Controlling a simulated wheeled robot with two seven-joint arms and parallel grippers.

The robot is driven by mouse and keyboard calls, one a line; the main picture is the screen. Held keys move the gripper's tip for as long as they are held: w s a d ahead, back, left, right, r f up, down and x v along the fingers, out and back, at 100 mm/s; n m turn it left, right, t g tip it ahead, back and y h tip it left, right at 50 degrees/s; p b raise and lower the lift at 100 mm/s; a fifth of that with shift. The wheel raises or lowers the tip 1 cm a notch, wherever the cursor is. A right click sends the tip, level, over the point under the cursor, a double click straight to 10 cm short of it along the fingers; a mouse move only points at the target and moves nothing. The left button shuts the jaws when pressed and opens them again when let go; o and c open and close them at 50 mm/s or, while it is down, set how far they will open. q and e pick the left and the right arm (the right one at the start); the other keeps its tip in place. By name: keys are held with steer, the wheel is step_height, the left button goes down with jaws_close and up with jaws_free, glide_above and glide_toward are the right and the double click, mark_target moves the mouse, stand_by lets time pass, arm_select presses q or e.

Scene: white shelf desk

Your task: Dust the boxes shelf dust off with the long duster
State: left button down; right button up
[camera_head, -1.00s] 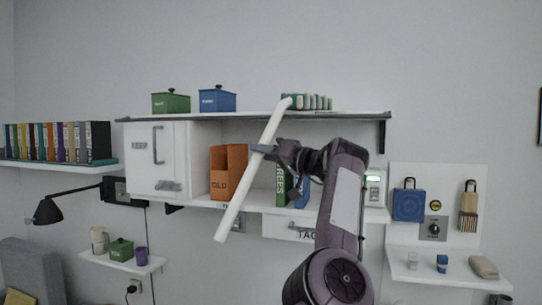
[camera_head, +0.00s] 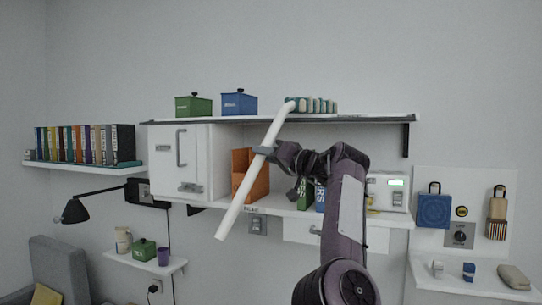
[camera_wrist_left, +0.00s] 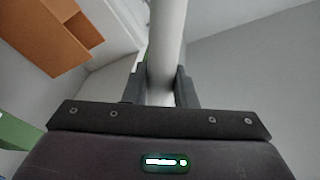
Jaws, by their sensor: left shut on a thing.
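The long duster has a white handle (camera_head: 243,193) and a teal-and-white striped head (camera_head: 312,105). My left gripper (camera_head: 265,151) is shut on the handle, which slants from lower left to upper right. In the left wrist view the handle (camera_wrist_left: 167,45) runs between the fingers (camera_wrist_left: 160,85). The head lies at the top of the boxes shelf (camera_head: 365,118), right of a green box (camera_head: 193,106) and a blue box (camera_head: 239,104), with a gap to the blue one. I cannot make out dust on the shelf. My right gripper is not in view.
A book shelf (camera_head: 80,165) and black lamp (camera_head: 75,211) are at left. The shelf's right end looks clear.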

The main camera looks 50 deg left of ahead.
arm_select(q)
steer(key=s+a, duration=0.2)
steer(key=a, duration=0.1)
steer(key=s+a, duration=0.1)
steer(key=a, duration=0.1)
steer(key=shift+p, duration=0.35)
steer(key=shift+d, duration=0.1)
